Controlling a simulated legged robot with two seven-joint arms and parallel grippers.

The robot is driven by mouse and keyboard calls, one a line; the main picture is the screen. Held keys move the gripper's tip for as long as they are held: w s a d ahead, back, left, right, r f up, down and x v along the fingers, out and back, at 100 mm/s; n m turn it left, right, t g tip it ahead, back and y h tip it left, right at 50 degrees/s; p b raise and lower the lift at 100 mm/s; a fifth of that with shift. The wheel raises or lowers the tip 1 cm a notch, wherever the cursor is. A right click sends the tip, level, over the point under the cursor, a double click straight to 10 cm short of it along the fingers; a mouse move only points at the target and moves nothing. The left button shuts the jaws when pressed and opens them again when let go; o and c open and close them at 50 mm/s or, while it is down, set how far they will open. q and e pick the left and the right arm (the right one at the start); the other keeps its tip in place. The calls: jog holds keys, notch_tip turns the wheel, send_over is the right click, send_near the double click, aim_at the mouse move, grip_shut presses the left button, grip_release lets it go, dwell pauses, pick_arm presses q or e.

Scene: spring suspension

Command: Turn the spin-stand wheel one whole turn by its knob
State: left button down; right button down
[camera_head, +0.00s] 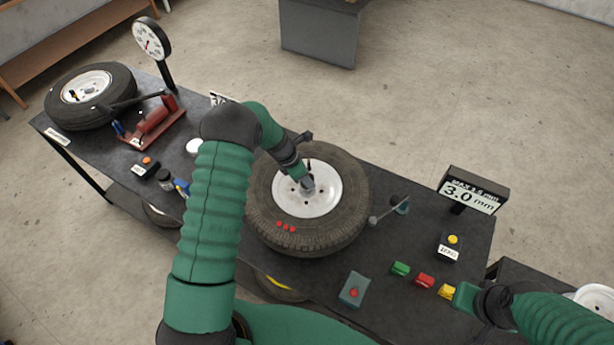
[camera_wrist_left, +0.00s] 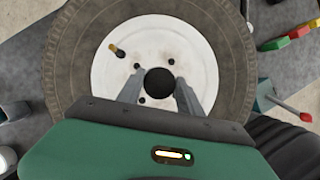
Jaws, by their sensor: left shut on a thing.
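The spin-stand wheel (camera_head: 345,225) is a black tyre on a white rim (camera_head: 325,205), lying face up at the middle of the bench. It also fills the top of the left wrist view (camera_wrist_left: 75,60). My left gripper (camera_head: 306,184) reaches down to the rim's middle. In the left wrist view its two fingers (camera_wrist_left: 160,92) are on either side of a round black piece (camera_wrist_left: 160,82); I cannot tell if this is the knob or the hub. A small tan-and-black peg (camera_wrist_left: 117,50) stands on the rim, clear of the fingers. My right gripper (camera_head: 466,298) is at the lower right, its fingers unclear.
Green (camera_head: 400,269), red (camera_head: 425,280) and yellow (camera_head: 447,291) blocks lie right of the wheel, near a 3.0 mm display (camera_head: 470,192). A red-knobbed lever box (camera_head: 354,290) is in front. Another wheel (camera_head: 60,105) and a dial gauge (camera_head: 150,38) stand at the left.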

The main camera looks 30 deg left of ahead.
pick_arm(q)
jog(key=c, duration=1.1)
grip_release()
jog(key=shift+s+a+f, duration=0.1)
jog(key=shift+a, duration=0.05)
jog(key=shift+c, duration=0.2)
jog(key=o, duration=0.3)
jog(key=shift+o, duration=0.2)
jog(key=shift+a, duration=0.15)
pick_arm(e)
jog(key=shift+a, duration=0.3)
pick_arm(q)
jog(key=shift+r, duration=0.25)
jog(key=b+v, duration=0.4)
jog(key=v, duration=1.2)
jog(key=shift+a, duration=0.3)
pick_arm(e)
jog(key=x, duration=0.2)
jog(key=s+x, duration=0.1)
jog(key=x, duration=0.1)
jog(key=shift+d+f, duration=0.1)
pick_arm(q)
jog(key=shift+s+r, duration=0.1)
